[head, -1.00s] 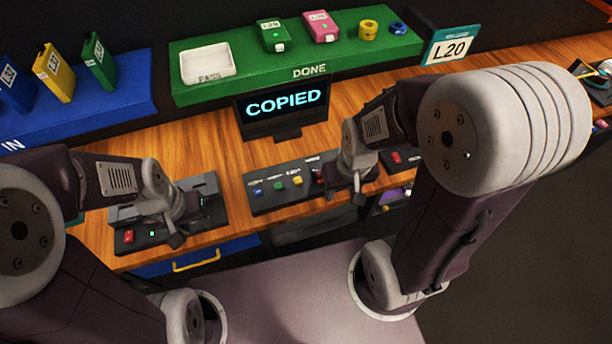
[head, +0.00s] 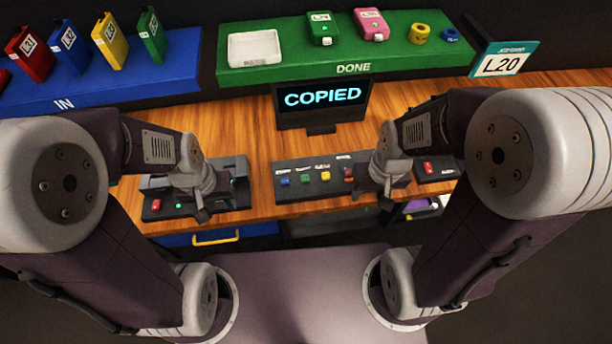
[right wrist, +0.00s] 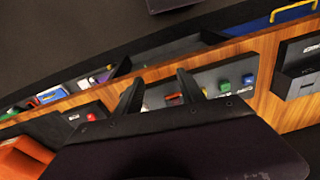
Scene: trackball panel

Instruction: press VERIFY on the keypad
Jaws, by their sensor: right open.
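The keypad (head: 335,188) is a dark panel on the wooden bench with a row of blue (head: 285,181), green (head: 305,179), yellow (head: 325,176) and red (head: 349,173) buttons. Its labels are too small to read, so I cannot tell which is VERIFY. My right gripper (head: 362,194) is over the keypad's right end, near the red button, and hides part of it. In the right wrist view, its open, empty fingers (right wrist: 158,88) show against the keypad (right wrist: 205,78). My left gripper (head: 202,214) is over the left device (head: 240,200); its jaws are unclear.
A screen (head: 322,98) reading COPIED stands behind the keypad. The green DONE shelf (head: 300,70) and blue IN shelf (head: 120,90) are at the back. A small unit with a red button (head: 429,168) sits right of the keypad. A yellow-handled drawer (head: 215,238) is below the bench.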

